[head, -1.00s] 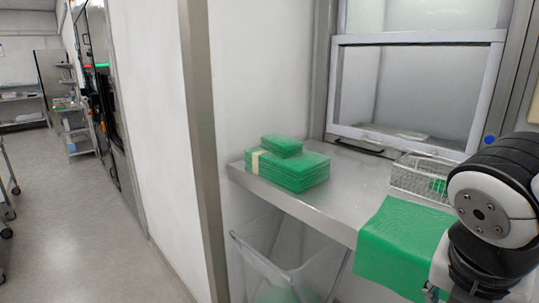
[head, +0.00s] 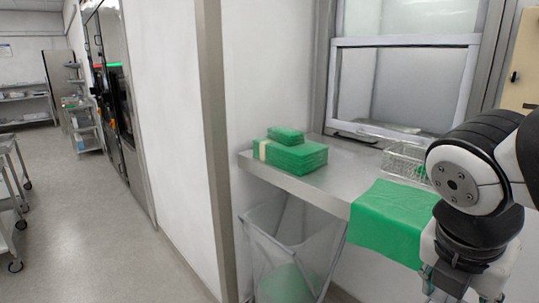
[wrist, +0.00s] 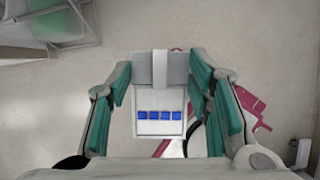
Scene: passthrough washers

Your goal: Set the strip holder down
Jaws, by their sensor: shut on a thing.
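The strip holder (wrist: 160,97) is a pale grey-white plate with a row of blue squares and a grey bar across its upper part. In the wrist view it sits between the teal fingers of my gripper (wrist: 160,75), which is shut on it. The holder is held above the floor, which shows behind it. In the head view my gripper (head: 440,284) is at the bottom right, in front of the counter, and partly cut off by the frame edge. I cannot make out the holder there.
A steel counter (head: 318,188) under a hatch window (head: 400,85) bears a green stack (head: 292,153), a wire basket (head: 403,161) and a green cloth (head: 392,222) over its edge. A clear bin (head: 290,245) stands below. Magenta parts (wrist: 248,105) lie beneath my gripper.

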